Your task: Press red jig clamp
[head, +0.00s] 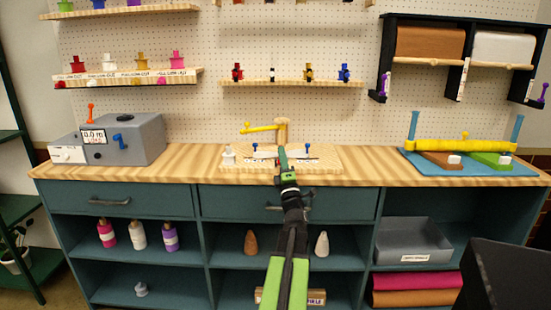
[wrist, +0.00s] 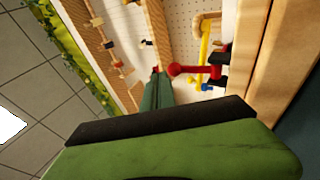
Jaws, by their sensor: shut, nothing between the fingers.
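The red jig clamp (wrist: 192,70), a red bar with a ball end, shows in the wrist view just right of my gripper's tip. In the head view it is hidden, probably behind my gripper. The jig (head: 325,163) is a pale wooden board at the middle of the bench, with a wooden post (head: 282,130), a yellow arm (head: 259,128) and blue-knobbed clamps, one at the right (head: 309,149). My gripper (head: 282,151) is shut and empty over the board; its green fingers also show in the wrist view (wrist: 157,88). I cannot tell whether they touch the red ball.
A grey machine (head: 140,138) stands on the bench at left. A blue mat (head: 408,157) with a yellow roller stands at right. A small white figure-like piece (head: 228,155) is at the jig's left edge. A shelf (head: 290,83) with coloured pieces hangs behind the jig.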

